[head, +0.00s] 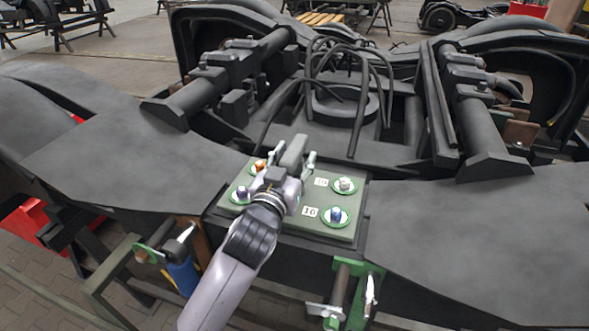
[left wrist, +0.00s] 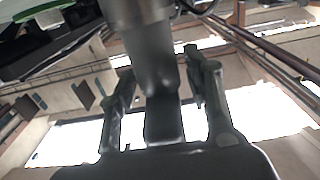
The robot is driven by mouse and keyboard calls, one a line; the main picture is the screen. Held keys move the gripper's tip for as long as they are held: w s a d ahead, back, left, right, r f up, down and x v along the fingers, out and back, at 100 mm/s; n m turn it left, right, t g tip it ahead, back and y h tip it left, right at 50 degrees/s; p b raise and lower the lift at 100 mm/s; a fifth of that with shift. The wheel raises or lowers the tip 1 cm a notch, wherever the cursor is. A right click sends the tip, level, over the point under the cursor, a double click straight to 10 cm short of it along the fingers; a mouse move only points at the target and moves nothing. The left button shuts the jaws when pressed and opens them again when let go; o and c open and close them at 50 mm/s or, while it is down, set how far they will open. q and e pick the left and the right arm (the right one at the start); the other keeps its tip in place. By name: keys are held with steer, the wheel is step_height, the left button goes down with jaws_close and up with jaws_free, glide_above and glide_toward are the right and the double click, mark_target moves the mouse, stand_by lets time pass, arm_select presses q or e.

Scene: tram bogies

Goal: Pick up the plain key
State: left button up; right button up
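My left gripper (head: 290,160) is over the grey-green panel (head: 290,232) on the bogie frame, and its arm hides part of that panel. In the left wrist view its two fingers (left wrist: 162,85) stand apart. A plain grey bar (left wrist: 163,120) lies between them, with a gap visible on each side. The bar runs up to a wider grey cylinder (left wrist: 140,15). I cannot tell whether either is the plain key. My right gripper is not in view.
The panel carries orange (head: 260,166), violet (head: 241,193), white (head: 346,184) and blue (head: 335,214) pieces on green-rimmed discs. A blue-handled tool (head: 182,275) and a green bracket (head: 366,291) are in front. Black bent hoses (head: 378,75) rise behind.

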arm_select(q)
jaws_close()
stand_by(0.3)
steer(key=shift+r, duration=0.15)
